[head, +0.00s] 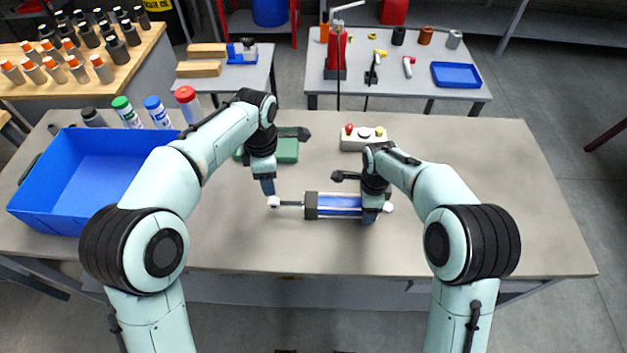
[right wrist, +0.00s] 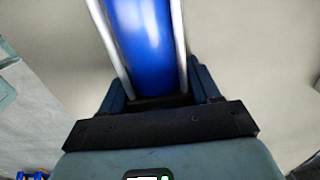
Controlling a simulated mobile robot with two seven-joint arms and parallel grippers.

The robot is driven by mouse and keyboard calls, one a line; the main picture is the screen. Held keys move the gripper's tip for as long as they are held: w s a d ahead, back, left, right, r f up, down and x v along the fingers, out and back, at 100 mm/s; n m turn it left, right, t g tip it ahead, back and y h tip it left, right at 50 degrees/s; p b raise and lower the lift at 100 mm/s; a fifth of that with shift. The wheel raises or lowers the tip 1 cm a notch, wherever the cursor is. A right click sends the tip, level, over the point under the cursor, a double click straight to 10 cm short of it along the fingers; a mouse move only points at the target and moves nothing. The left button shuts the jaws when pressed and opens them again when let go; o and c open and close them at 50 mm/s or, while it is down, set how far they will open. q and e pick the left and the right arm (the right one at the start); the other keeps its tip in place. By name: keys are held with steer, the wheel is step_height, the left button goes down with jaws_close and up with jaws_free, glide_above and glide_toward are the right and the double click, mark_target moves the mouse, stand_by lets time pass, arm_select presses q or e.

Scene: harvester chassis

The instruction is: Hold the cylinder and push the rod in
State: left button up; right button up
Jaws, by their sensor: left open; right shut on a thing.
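The cylinder (head: 340,206) has a blue barrel, silver tie bars and dark end blocks, and lies across the middle of the table. Its rod (head: 290,203) sticks out to the left and ends in a white tip (head: 273,202). My right gripper (head: 372,212) is shut on the cylinder near its right end. In the right wrist view the blue barrel (right wrist: 143,40) runs up from between the fingers. My left gripper (head: 268,188) is open just above the white tip and holds nothing. Whether it touches the tip I cannot tell.
A blue bin (head: 45,215) stands at the table's left, with several capped bottles (head: 158,112) behind it. The table's right side (head: 490,200) is clear.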

mark_target(273, 200)
arm_select(q)
step_height(273, 200, down, 10)
steer(key=n, duration=3.4)
steer(key=shift+f, duration=0.2)
